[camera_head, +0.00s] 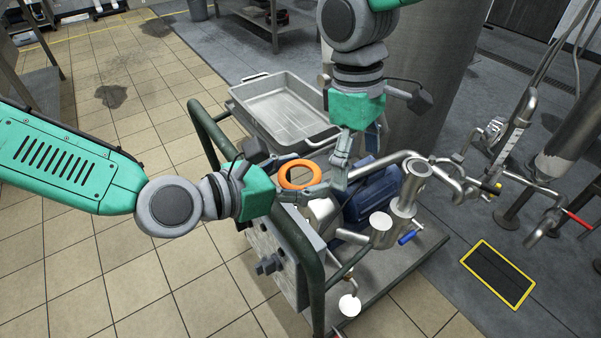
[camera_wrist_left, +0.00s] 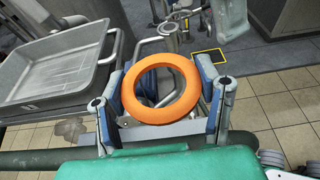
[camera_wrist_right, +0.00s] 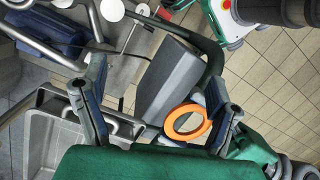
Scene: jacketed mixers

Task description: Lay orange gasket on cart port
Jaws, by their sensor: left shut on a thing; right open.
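The orange gasket (camera_head: 299,187) is a flat ring above the cart, near its left side. My left gripper (camera_head: 303,192) is shut on it; in the left wrist view the gasket (camera_wrist_left: 158,116) lies between the two fingers. My right gripper (camera_head: 338,178) points down just right of the gasket, open. In the right wrist view its fingers (camera_wrist_right: 155,78) are spread, with the gasket (camera_wrist_right: 170,122) near the right finger. An upright steel pipe with an open round mouth (camera_head: 418,168) stands on the cart to the right, apart from the gasket. A shorter round-topped fitting (camera_head: 381,222) stands beside it.
The cart has a dark green tube frame (camera_head: 205,130) and a steel tray (camera_head: 275,82) at the back. A blue motor (camera_head: 372,195) sits between tray and pipes. A large steel column (camera_head: 430,85) rises behind. Tiled floor (camera_head: 120,270) lies clear to the left.

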